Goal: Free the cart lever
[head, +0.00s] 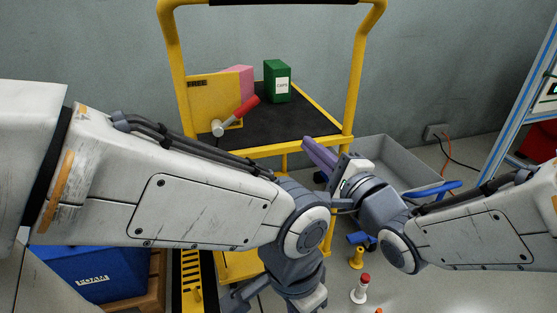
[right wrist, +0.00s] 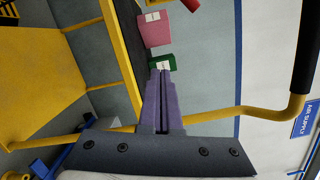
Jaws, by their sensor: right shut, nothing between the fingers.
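The cart lever (head: 246,108) has a red grip and a grey hub on the cart's yellow plate (head: 208,97), under a FREE label. It slants up to the right. The yellow cart (head: 281,148) has a dark deck. My right gripper (head: 307,142) is shut and empty at the deck's front edge, right of and below the lever, apart from it. Its purple fingers show in the right wrist view (right wrist: 162,72), with a red piece, probably the lever grip (right wrist: 192,4), at the top edge. My left gripper (head: 275,298) is low, partly cut off; its jaws are unclear.
A green box (head: 277,82) and a pink box (head: 238,78) stand on the deck behind the lever. A grey bin (head: 395,155) is right of the cart. Small posts (head: 361,290) stand on the floor at front. My left forearm crosses before the cart.

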